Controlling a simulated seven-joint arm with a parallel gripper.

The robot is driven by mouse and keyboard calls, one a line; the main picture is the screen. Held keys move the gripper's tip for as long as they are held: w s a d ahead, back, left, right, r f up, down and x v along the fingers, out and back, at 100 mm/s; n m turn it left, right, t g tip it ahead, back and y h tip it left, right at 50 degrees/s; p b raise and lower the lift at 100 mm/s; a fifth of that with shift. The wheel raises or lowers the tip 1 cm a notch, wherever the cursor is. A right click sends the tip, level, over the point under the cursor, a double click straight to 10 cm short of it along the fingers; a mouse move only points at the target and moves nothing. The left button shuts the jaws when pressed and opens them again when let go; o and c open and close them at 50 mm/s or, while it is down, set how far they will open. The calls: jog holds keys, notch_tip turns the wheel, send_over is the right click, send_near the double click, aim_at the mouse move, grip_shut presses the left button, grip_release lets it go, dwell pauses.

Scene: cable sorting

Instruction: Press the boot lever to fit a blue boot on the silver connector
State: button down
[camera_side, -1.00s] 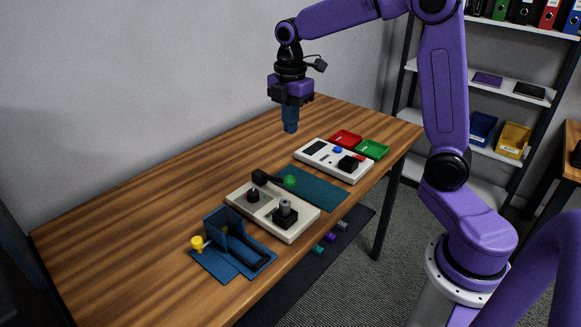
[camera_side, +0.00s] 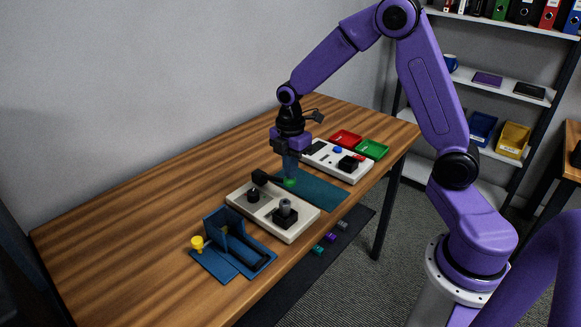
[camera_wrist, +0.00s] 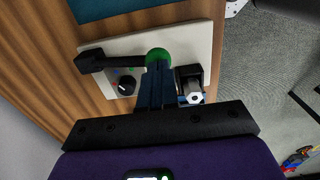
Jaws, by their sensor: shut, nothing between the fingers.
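The boot lever is a black arm (camera_side: 262,178) with a green ball knob (camera_side: 290,183) on the off-white boot station (camera_side: 268,222). My gripper (camera_side: 290,178) is shut and empty, pointing down right at the knob; whether it touches cannot be told. In the wrist view the fingertips (camera_wrist: 159,68) overlap the lower part of the green knob (camera_wrist: 158,56), and the black lever arm (camera_wrist: 110,57) runs left from it. The silver connector (camera_side: 285,205) stands upright in a black holder (camera_side: 286,217) on the station; its hexagonal end shows in the wrist view (camera_wrist: 194,97).
A black dial (camera_side: 253,195) sits on the station. A blue fixture (camera_side: 236,246) with a yellow knob (camera_side: 197,243) stands to the left. Behind are a teal mat (camera_side: 322,190), a white tester (camera_side: 345,170), and red (camera_side: 346,138) and green trays (camera_side: 373,149).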

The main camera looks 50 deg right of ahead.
jog(key=shift+s+f, duration=0.45)
jog(key=shift+f, duration=0.45)
jog(key=shift+s+f, duration=0.5)
jog(key=shift+f, duration=0.45)
jog(key=shift+s+f, duration=0.45)
jog(key=shift+f, duration=0.45)
jog(key=shift+r, duration=0.5)
jog(key=s+r, duration=0.4)
jog(key=r, duration=0.8)
jog(key=shift+s+r, duration=0.2)
jog(key=shift+r, duration=0.15)
jog(key=s+a+m, duration=0.2)
jog(key=s+a, duration=0.1)
jog(key=s, duration=0.7)
jog(key=s+a+m, duration=0.3)
jog(key=s, duration=0.8)
jog(key=shift+s+a, duration=0.15)
jog(key=shift+a, duration=0.15)
